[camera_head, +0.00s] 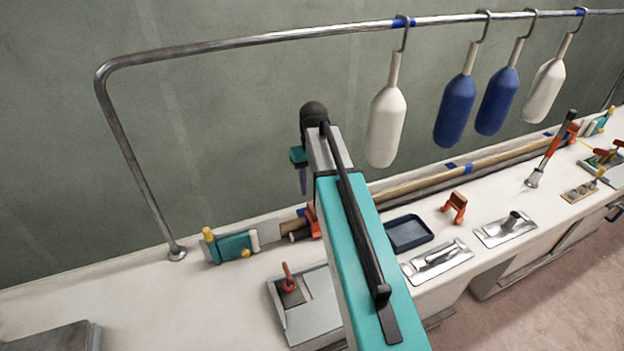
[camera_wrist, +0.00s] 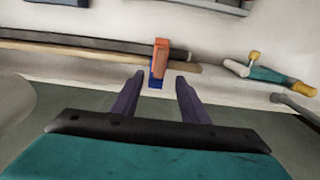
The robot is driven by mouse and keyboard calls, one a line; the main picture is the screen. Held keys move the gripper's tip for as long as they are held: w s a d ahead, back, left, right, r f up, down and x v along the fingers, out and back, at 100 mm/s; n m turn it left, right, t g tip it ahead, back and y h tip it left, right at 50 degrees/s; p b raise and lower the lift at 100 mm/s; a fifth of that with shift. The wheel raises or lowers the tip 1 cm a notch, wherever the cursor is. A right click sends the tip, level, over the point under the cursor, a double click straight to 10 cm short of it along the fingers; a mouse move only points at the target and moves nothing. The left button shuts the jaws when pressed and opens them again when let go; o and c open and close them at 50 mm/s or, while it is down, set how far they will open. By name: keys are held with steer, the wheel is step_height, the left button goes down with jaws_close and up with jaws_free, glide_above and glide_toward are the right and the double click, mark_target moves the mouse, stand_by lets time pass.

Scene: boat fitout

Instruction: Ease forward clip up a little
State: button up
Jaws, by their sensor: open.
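An orange clip (camera_head: 313,220) stands at the near end of a long pole (camera_head: 460,167) along the back of the white deck, partly hidden by my arm. I take it for the forward clip. In the wrist view the orange clip (camera_wrist: 160,58), with a blue patch below it, stands across the pole's end and lies between the fingertips in the picture, apart from them. My gripper (camera_wrist: 155,80) is open and empty, its two purple fingers on either side. In the head view my gripper (camera_head: 302,180) hangs above the deck, near the clip. A similar orange clip (camera_head: 572,132) sits at the pole's far end.
White and blue fenders (camera_head: 455,110) hang from a metal rail (camera_head: 250,38). A dark tray (camera_head: 408,233), a loose orange bracket (camera_head: 455,206) and metal plates (camera_head: 437,262) occupy the deck's front.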

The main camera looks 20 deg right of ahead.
mark_target(313, 207)
steer(key=shift+f+p, duration=1.65)
steer(key=shift+f, duration=4.1)
jaws_close()
steer(key=shift+r+p, duration=0.3)
steer(key=shift+r, duration=0.4)
jaws_free()
steer(key=shift+r, duration=0.15)
